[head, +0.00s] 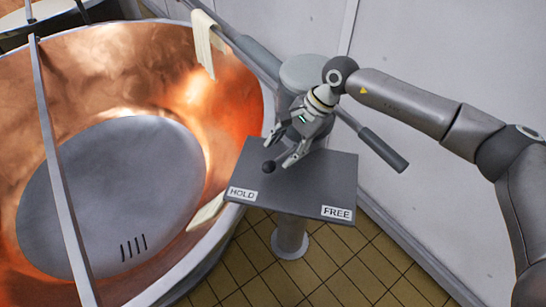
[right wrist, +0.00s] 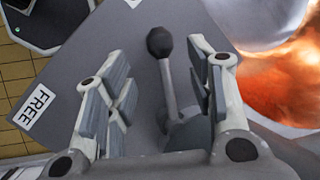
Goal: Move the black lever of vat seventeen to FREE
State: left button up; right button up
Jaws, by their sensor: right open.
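A grey lever with a black ball knob (head: 268,167) stands on a dark grey plate (head: 290,190) beside the copper vat. The plate carries a HOLD label (head: 242,194) on its left and a FREE label (head: 337,213) on its right. The knob is on the HOLD side. My right gripper (head: 279,151) is open above the plate, its fingers pointing at the lever. In the right wrist view, the lever (right wrist: 168,85) stands between the two spread fingers (right wrist: 158,90), closer to the right one. No vat number is readable. My left gripper is out of view.
The copper vat (head: 205,110) fills the left, with a pale cloth (head: 205,40) over its rim. A grey bar (head: 370,140) runs behind my right gripper, near the pale wall (head: 450,60). A post (head: 290,238) holds the plate above the tiled floor (head: 360,260).

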aim_at(273, 162)
jog(key=p+x, duration=0.1)
jog(key=x, duration=0.5)
jog(key=shift+a+f, duration=0.1)
jog(key=shift+c, duration=0.2)
grip_shut()
